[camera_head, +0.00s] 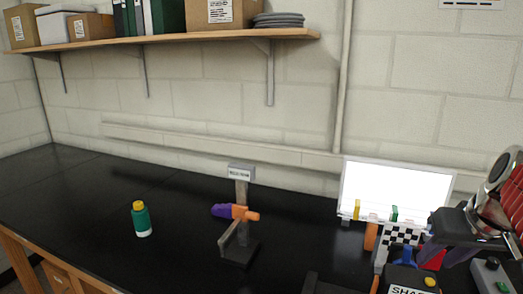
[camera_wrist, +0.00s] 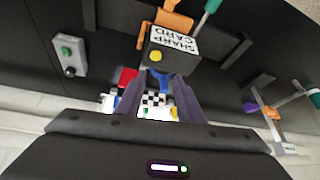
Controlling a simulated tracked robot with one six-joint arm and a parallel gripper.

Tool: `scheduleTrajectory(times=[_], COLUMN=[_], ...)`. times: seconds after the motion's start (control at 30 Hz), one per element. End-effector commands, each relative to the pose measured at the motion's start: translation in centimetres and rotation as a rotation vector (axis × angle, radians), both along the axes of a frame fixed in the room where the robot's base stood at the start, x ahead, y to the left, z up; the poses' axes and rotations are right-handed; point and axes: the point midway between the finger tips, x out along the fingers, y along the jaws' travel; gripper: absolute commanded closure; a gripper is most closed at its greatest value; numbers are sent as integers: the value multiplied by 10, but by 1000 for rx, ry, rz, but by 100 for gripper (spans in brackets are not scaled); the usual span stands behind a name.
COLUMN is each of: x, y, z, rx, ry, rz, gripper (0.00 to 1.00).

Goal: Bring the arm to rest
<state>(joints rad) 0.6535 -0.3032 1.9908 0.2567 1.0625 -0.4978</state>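In the head view my arm comes in at the right edge, and my gripper (camera_head: 442,258) points down over the crowded right end of the bench, just above the black box (camera_head: 408,280). Its fingertips are partly lost among the things there.
On the black bench (camera_head: 90,190) stand a green bottle with a yellow cap (camera_head: 141,219) and a grey post (camera_head: 241,190) bearing a purple and orange tool (camera_head: 236,212). A bright white panel (camera_head: 390,188) stands behind the checkered board. A grey button box (camera_head: 490,275) is at right. The bench's left is mostly clear.

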Motion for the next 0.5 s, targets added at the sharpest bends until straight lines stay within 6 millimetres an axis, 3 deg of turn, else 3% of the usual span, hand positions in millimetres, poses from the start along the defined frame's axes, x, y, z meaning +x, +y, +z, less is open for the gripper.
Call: scheduleTrajectory(times=[0.2,0.5], x=[-24,-57], y=[55,125], z=[-41,-82], rx=[16,-4], ry=[31,32], rz=[-87,-54], gripper=[66,66])
